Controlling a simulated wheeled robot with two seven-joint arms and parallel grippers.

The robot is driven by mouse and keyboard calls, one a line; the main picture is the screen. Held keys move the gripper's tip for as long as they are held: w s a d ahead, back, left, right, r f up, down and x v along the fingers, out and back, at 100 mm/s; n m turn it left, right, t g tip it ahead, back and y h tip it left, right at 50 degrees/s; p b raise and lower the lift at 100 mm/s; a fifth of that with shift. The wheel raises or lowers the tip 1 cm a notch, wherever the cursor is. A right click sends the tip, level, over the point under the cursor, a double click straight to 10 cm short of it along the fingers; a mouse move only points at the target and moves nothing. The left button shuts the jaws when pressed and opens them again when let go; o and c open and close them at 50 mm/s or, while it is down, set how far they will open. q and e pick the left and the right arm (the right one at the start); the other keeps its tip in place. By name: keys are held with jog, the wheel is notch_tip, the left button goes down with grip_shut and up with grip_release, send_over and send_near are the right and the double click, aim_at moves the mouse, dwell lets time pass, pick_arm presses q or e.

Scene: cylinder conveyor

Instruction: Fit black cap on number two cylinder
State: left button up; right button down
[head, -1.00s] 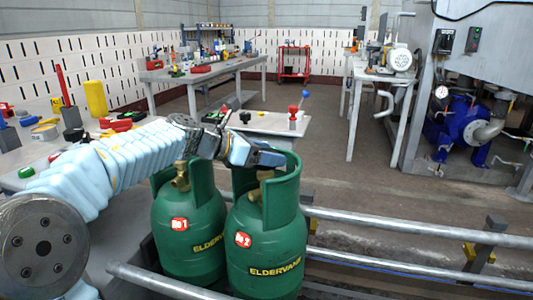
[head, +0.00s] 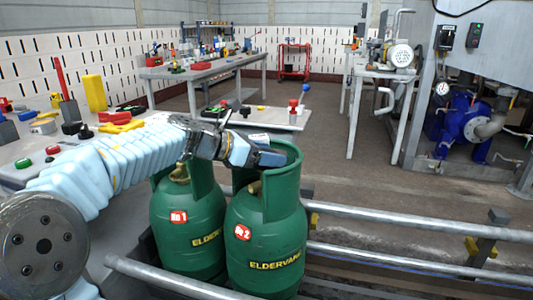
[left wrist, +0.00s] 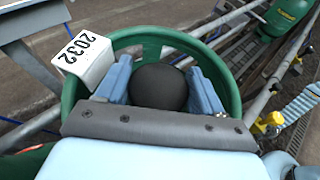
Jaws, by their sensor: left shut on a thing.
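The green number two cylinder (head: 265,240) stands upright with a red "No 2" label, right of the green number one cylinder (head: 185,235). My left gripper (head: 268,158) is at the collar of number two, above its brass valve (head: 254,187). In the left wrist view its blue fingers are shut on the round black cap (left wrist: 158,88), inside the ring of the green collar (left wrist: 150,38). The cap hides the valve below it there, so I cannot tell whether they touch. My right gripper is not in view.
A white tag reading 2032 (left wrist: 86,56) sits at the collar rim, close to the left finger. Metal rails (head: 400,220) run beside the cylinders. A table (head: 30,175) with tools is at left. The floor behind is largely clear.

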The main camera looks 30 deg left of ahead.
pick_arm(q)
jog(key=shift+f+b, duration=0.95)
jog(key=shift+f, duration=0.25)
jog(key=o, duration=1.1)
jog(key=v, duration=1.3)
jog(key=shift+s+p, duration=0.35)
jog(key=shift+r, duration=0.1)
